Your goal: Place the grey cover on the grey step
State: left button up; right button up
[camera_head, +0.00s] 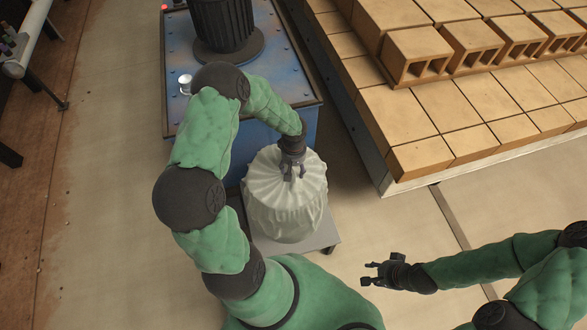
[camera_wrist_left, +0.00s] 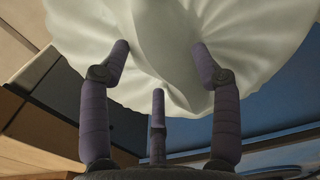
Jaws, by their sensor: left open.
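The grey cover (camera_head: 285,210) is a pale, pleated cloth shape, gathered toward its top. It stands over a flat grey step (camera_head: 326,239), whose rim shows at the lower right; whatever is under the cloth is hidden. My left gripper (camera_head: 293,174) points down at the top of the cover. In the left wrist view its spread fingers (camera_wrist_left: 160,70) are open against the cover's folds (camera_wrist_left: 165,40); I cannot tell whether they touch the cloth. My right gripper (camera_head: 371,273) is open and empty above the floor, to the right of the step.
A blue-topped table (camera_head: 275,75) stands behind the cover, with a dark ribbed cylinder (camera_head: 224,25) and a white cup (camera_head: 185,84) on it. A platform of hollow bricks (camera_head: 415,52) fills the upper right. The floor right of the step is clear.

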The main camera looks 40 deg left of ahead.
pick_arm(q)
notch_tip(320, 180, up, 10)
jog(key=p, duration=0.3)
jog(key=s+d+f+m+h, duration=0.1)
jog(key=d+f, duration=0.1)
jog(key=d, duration=0.3)
jog(key=s+d+f+m+h, duration=0.1)
jog(key=s+d+f+m, duration=0.1)
jog(key=d, duration=0.3)
jog(key=s+d+f+m+h, duration=0.1)
jog(key=s+d+f, duration=0.1)
jog(key=d+f, duration=0.2)
jog(key=shift+d+f+h, duration=0.1)
jog(key=shift+d+h, duration=0.2)
jog(key=shift+d, duration=0.4)
jog(key=s+d+f+m, duration=0.3)
jog(key=s+d+f, duration=0.1)
jog(key=s+d, duration=0.3)
jog(key=shift+s+f+m, duration=0.2)
jog(key=shift+s+m, duration=0.2)
jog(key=shift+s, duration=0.5)
